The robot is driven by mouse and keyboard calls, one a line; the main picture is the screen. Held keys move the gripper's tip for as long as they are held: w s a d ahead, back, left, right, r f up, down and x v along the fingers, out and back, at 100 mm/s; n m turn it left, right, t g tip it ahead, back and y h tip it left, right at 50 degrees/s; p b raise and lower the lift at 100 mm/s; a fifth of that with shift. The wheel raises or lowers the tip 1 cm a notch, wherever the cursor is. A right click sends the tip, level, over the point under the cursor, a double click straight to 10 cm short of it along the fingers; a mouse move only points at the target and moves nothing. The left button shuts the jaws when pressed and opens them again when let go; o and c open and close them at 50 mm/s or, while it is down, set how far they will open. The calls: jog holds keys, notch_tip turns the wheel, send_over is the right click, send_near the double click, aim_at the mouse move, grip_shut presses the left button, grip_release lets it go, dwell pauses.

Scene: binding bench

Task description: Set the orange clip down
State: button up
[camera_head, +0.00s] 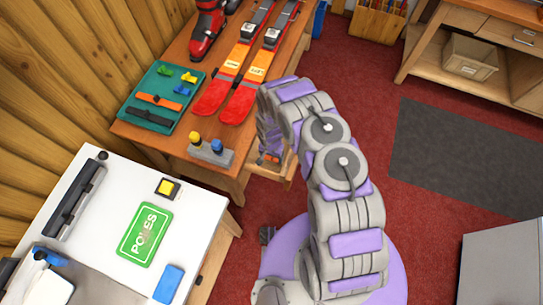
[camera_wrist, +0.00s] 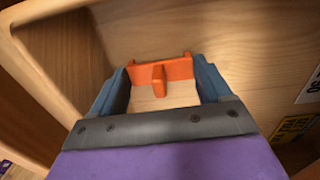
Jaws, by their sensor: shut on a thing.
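My gripper (camera_wrist: 163,80) has two blue-grey fingers, shut on the orange clip (camera_wrist: 158,70) between them. The clip shows a flat bar with a raised middle tab, and pale wood is visible around it. A wooden box-like space with a raised edge (camera_wrist: 40,75) surrounds the gripper in the wrist view. I cannot tell whether the clip touches the wood. In the head view, my gripper (camera_head: 270,156) is low beside the workbench's front edge, over a pale wooden drawer (camera_head: 284,170), mostly hidden by my arm. A small orange patch shows there.
The wooden bench holds a green tray (camera_head: 133,113) with small coloured clips, red-orange skis (camera_head: 235,80) and a red boot (camera_head: 206,33). A grey block with yellow and blue knobs (camera_head: 210,151) stands near the bench edge. A white table (camera_head: 190,215) with a green POLES card is at left.

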jog(key=o, duration=1)
jog(key=shift+d, duration=0.2)
jog(key=r+p, duration=0.1)
jog(key=r, duration=0.3)
jog(key=r+p, duration=0.1)
jog(key=r, duration=0.3)
jog(key=r+p, duration=0.1)
jog(key=r, duration=0.3)
jog(key=shift+w+a+p, duration=0.1)
jog(key=shift+a+p, duration=0.2)
jog(key=shift+p, duration=0.05)
jog(key=shift+r, duration=0.15)
